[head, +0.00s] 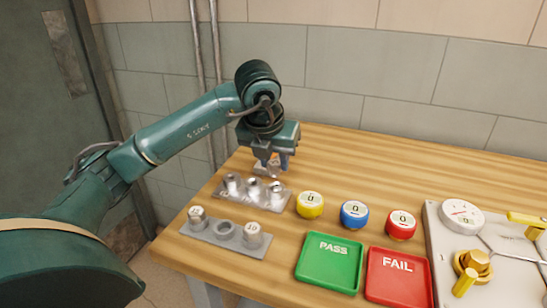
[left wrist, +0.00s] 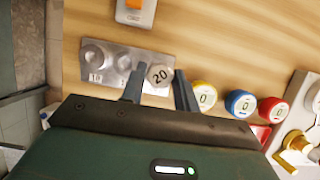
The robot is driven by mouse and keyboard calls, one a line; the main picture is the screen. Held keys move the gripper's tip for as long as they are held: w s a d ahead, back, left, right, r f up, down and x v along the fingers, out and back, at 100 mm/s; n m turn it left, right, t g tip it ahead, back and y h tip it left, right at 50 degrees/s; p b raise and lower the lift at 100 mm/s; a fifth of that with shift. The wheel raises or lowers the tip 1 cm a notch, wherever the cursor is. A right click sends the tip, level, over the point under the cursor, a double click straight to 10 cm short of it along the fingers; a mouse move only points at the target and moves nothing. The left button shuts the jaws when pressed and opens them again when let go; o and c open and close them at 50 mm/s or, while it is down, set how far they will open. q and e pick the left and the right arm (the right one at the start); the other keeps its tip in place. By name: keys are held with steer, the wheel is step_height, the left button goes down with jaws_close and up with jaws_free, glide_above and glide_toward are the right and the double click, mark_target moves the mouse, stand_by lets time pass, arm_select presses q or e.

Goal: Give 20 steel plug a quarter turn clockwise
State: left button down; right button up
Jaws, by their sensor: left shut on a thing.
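The steel plug marked 20 (left wrist: 160,75) shows end-on in the left wrist view, between the two fingers of my left gripper (left wrist: 158,88). The gripper is shut on it. It is at the right end of the metal block with round sockets (left wrist: 113,58); I cannot tell whether it is seated or raised. In the head view my left gripper (head: 267,170) points down at the back right of that block (head: 240,200), and the plug's number is not readable there. My right gripper is not in view.
A front metal strip (head: 213,233) holds two steel plugs, one marked 10 (head: 253,236). Yellow (head: 310,205), blue (head: 354,214) and red (head: 401,224) round counters stand to the right. Green PASS (head: 329,262) and red FAIL (head: 398,278) trays lie in front. A valve panel (head: 445,245) is at far right.

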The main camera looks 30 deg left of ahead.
mark_target(272, 169)
arm_select(q)
steer(key=shift+d+f+b, duration=0.15)
steer(key=shift+f+b, duration=0.65)
steer(key=shift+f, duration=0.25)
steer(key=shift+f+b, duration=0.3)
steer(key=shift+b, duration=0.05)
stand_by(0.5)
steer(key=shift+f+b, duration=0.35)
steer(key=shift+f, duration=0.1)
steer(key=shift+f+b, duration=0.3)
steer(key=shift+b, duration=0.05)
stand_by(0.3)
steer(key=shift+f, duration=0.15)
stand_by(0.9)
steer(key=shift+m+h+b, duration=0.4)
steer(key=shift+m+b, duration=0.25)
steer(key=shift+m, duration=0.95)
